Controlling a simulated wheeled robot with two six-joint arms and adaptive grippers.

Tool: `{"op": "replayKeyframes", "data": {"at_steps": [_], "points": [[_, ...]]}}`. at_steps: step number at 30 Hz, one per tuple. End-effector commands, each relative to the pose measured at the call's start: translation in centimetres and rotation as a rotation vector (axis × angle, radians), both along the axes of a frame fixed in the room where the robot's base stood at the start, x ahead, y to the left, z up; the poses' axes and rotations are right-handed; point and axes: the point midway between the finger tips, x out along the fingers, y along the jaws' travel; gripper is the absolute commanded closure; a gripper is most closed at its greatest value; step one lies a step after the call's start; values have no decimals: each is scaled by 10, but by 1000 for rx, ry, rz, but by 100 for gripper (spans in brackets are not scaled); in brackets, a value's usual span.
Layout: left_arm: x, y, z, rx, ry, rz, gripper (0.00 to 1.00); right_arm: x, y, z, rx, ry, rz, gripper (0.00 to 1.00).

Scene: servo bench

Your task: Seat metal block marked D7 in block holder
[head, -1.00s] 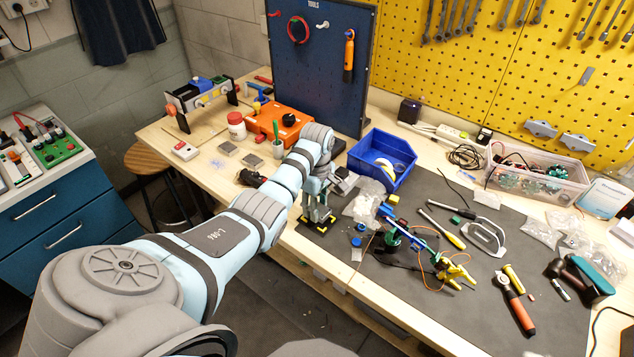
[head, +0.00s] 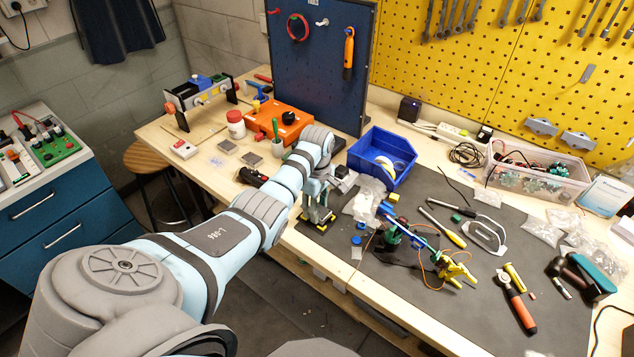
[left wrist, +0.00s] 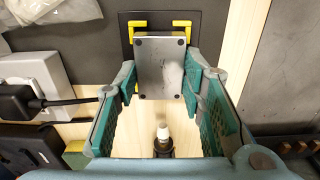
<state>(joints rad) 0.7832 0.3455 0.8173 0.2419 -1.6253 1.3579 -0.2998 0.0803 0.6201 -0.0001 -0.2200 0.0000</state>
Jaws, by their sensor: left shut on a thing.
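My left gripper (left wrist: 160,85) is shut on a grey metal block (left wrist: 160,68) with a dark screw or hole at each corner. The teal finger pads press on its two sides. No D7 mark is readable on the face I see. The block holder (left wrist: 128,30), a black plate with yellow corner brackets, lies at the block's far end in the left wrist view. I cannot tell whether the block touches its base. In the head view my left gripper (head: 317,205) points down over the holder (head: 309,228) at the bench's front edge. My right gripper is not in view.
Two grey squares (head: 228,146) lie on the bench to the left, near an orange case (head: 268,124). A blue bin (head: 362,160) and a clear plastic bag (head: 366,202) are close on the right. A black plug-like part (left wrist: 18,103) sits left of the gripper.

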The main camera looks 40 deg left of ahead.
Motion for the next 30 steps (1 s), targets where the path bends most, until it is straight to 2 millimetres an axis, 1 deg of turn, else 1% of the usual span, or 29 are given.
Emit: {"op": "replayKeyframes", "data": {"at_steps": [9, 20, 21, 23, 24, 30], "points": [[0, 0, -10, 0, 1, 0, 95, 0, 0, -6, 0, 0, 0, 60], [0, 0, -10, 0, 0, 0, 95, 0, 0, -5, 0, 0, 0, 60], [0, 0, -10, 0, 0, 0, 58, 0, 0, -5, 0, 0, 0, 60], [0, 0, -10, 0, 0, 0, 48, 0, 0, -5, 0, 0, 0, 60], [0, 0, -10, 0, 0, 0, 42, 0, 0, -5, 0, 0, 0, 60], [0, 0, -10, 0, 0, 0, 40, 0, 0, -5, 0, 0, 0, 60]]}}
